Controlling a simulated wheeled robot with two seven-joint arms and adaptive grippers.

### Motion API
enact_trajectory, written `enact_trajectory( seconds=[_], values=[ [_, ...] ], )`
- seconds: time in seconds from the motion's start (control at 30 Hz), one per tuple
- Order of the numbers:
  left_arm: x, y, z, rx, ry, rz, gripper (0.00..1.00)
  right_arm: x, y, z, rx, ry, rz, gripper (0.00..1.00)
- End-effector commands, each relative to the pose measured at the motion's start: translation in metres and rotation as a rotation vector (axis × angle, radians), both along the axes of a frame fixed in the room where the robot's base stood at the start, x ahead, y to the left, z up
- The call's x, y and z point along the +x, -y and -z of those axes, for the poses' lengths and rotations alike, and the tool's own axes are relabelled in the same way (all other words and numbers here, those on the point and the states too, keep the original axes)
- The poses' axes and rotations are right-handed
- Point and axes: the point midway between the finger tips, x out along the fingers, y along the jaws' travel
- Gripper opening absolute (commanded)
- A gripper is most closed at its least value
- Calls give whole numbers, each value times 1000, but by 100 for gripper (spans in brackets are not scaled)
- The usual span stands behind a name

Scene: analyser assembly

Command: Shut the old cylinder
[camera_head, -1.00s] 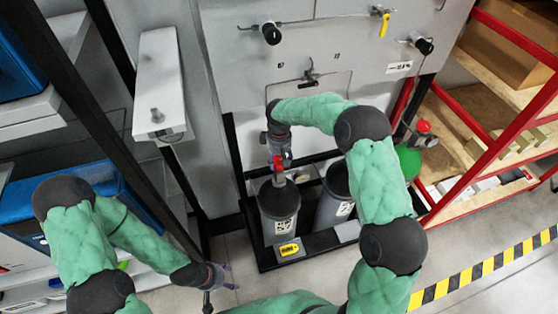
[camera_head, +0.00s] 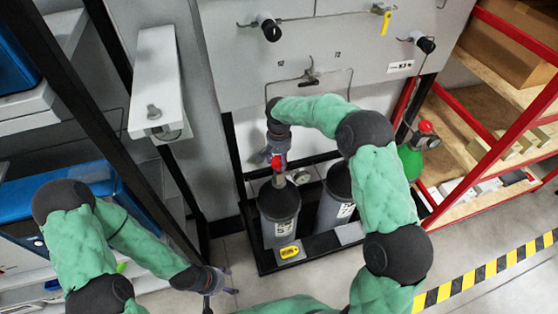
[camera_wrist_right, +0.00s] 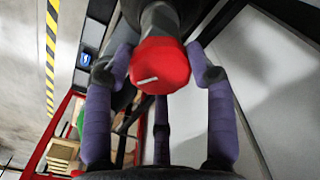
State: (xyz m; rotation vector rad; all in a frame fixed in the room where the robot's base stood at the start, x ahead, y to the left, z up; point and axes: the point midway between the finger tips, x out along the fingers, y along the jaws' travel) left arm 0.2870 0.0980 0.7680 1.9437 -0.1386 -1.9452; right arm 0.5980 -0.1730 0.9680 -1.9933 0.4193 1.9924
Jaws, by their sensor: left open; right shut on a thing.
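A grey cylinder (camera_head: 279,213) with a dark top stands upright on the left of a black rack, with a yellow tag (camera_head: 289,252) in front of it. Its red valve knob (camera_head: 277,162) also shows in the right wrist view (camera_wrist_right: 160,66), with a white mark on its face. My right gripper (camera_head: 278,155) reaches down over this valve; in the wrist view its purple fingers (camera_wrist_right: 160,80) are shut around the knob. A second grey cylinder (camera_head: 334,205) stands to the right, partly behind my right arm. My left gripper (camera_head: 217,282) is open and empty, low at the left, apart from the cylinders.
A grey cabinet panel (camera_head: 300,100) with black knobs and a yellow-handled valve (camera_head: 385,20) rises behind the cylinders. A green cylinder (camera_head: 410,162) with a red top stands at the right beside red-framed shelves (camera_head: 470,120). Floor at the front is free.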

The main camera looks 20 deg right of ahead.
Motion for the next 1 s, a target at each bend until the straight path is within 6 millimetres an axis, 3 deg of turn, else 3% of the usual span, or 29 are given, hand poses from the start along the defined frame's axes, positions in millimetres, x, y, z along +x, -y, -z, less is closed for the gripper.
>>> enact_trajectory(
  seconds=[0.6, 1.0],
  values=[
    [0, 0, 12, 0, 0, 0, 64, -1, -1, 3, 0, -4, 578, 23],
    [0, 0, 17, 0, 0, 0, 64, -1, -1, 2, 0, -3, 849, 23]
  ],
)
